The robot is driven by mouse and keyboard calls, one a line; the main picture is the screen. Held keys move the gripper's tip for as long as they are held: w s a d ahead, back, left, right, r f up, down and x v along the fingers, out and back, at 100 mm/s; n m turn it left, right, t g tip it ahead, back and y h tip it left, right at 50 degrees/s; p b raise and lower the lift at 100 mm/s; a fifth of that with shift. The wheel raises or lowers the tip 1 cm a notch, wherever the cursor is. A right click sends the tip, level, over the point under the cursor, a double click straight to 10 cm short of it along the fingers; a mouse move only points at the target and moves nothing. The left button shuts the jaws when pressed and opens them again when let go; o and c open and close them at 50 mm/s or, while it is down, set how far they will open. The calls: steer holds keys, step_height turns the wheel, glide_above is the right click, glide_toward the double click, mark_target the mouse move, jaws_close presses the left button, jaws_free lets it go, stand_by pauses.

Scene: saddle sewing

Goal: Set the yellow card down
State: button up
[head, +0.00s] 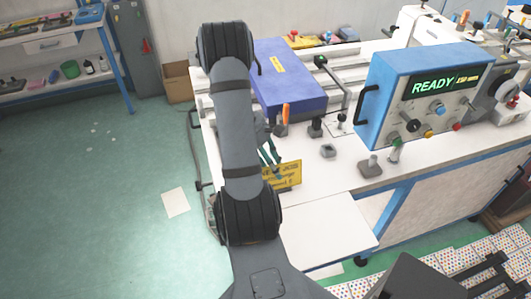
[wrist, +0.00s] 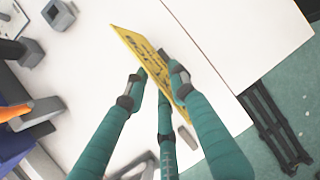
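The yellow card (head: 287,175) has dark print and stands on edge at the front part of the white table (head: 318,225), partly behind my arm in the head view. In the wrist view the card (wrist: 128,42) runs between the fingertips of my gripper (wrist: 158,78). The teal fingers are closed in on its two faces, so my gripper is shut on it. In the head view the gripper (head: 268,152) is mostly hidden by my arm. I cannot tell whether the card's lower edge touches the table.
A blue control box (head: 420,90) reading READY stands at the right. A purple-blue block (head: 290,85) lies behind the card. An orange-handled tool (head: 286,113), a small grey holder (head: 328,151) and a lever base (head: 370,166) stand nearby. The table front is clear.

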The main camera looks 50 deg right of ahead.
steer(key=v, duration=0.9)
steer(key=shift+r, duration=0.15)
steer(key=shift+p, duration=0.3)
